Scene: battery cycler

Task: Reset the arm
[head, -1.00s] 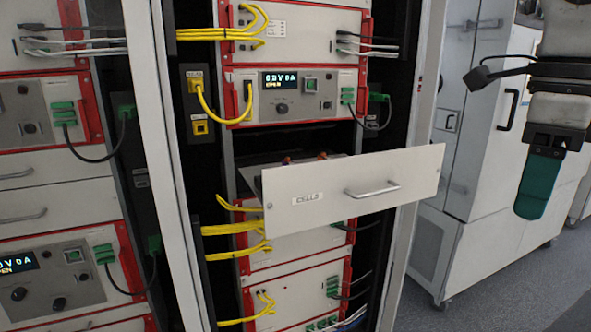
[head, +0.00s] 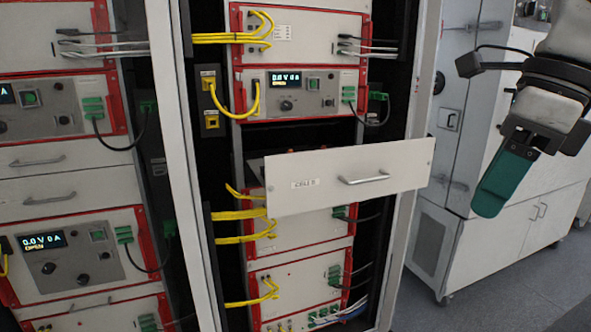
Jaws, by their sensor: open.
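My gripper (head: 500,182) hangs at the right of the head view, with a green finger pointing down and to the left. It is empty and apart from everything. Only one finger shows clearly, so the gap between the jaws is hidden by the viewing angle. My arm comes in from the top right corner. The CELLS drawer (head: 350,179) stands pulled out of the middle rack, to the left of my gripper, with a clear gap between them. Its inside is mostly hidden behind its white front.
Above the drawer, a cycler unit (head: 297,93) reads 0.0 V 0 A, OPEN. Yellow cables (head: 240,230) hang at the rack's left side. A white rack post (head: 165,130) stands between two racks. A white cabinet (head: 500,235) stands behind my gripper. Grey floor (head: 545,285) is free at lower right.

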